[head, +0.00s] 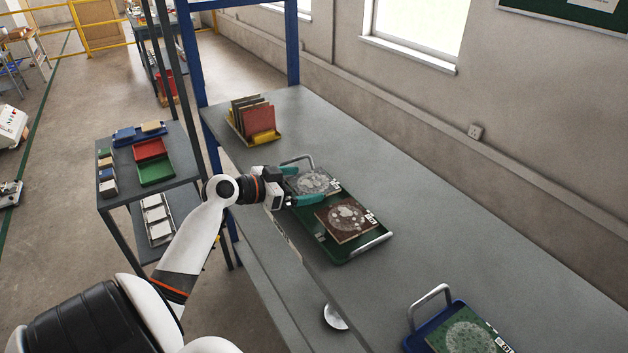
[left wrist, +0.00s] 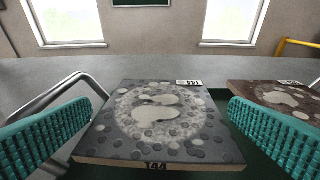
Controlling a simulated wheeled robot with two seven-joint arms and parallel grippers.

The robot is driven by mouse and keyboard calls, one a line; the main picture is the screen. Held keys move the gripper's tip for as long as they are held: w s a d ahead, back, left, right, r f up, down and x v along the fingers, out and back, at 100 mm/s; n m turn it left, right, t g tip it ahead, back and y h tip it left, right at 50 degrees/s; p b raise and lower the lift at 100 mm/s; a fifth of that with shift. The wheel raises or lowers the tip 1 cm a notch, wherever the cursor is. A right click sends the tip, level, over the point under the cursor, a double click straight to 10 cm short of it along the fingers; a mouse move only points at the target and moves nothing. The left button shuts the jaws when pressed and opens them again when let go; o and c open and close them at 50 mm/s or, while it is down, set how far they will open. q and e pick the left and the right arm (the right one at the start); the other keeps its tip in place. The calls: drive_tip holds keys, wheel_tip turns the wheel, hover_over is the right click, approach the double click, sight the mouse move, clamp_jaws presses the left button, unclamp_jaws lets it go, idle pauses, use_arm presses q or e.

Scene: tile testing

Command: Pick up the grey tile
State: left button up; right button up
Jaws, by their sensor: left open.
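The grey tile (head: 316,181) has a pale speckled disc on top and lies at the far end of a green tray (head: 325,247) on the grey bench. It also shows large in the left wrist view (left wrist: 160,125), with a dark mark on its front edge and a white label at its back right corner. My left gripper (head: 305,186) is open, with one teal finger on each side of the tile. In the left wrist view both fingers stand apart from the tile. My right gripper is in neither view.
A brown tile (head: 347,219) lies in the same tray, beside the grey one. The tray has metal handles (head: 372,248) at both ends. A blue tray with a green tile (head: 466,335) stands nearer. A rack of upright tiles (head: 257,118) stands farther back. The bench's right side is clear.

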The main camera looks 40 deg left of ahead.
sight(315, 183)
use_arm(q)
drive_tip(key=p+x, duration=0.1)
drive_tip(key=x, duration=0.2)
drive_tip(key=shift+w+d+p, duration=0.1)
drive_tip(key=shift+w+p, duration=0.1)
drive_tip(key=shift+p, duration=0.1)
drive_tip(key=shift+w+f, duration=0.25)
drive_tip(key=shift+w, duration=0.05)
drive_tip(key=shift+s, duration=0.1)
drive_tip(key=c, duration=0.8)
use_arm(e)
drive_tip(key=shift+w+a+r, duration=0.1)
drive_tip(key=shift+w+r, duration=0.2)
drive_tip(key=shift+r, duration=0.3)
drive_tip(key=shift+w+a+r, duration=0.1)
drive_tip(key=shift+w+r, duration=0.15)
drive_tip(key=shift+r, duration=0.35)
use_arm(q)
drive_tip(key=shift+r, duration=0.1)
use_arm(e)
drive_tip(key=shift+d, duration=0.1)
use_arm(q)
wheel_tip(315, 183, up, 10)
drive_tip(key=shift+f+b, duration=0.1)
drive_tip(key=shift+b, duration=1.05)
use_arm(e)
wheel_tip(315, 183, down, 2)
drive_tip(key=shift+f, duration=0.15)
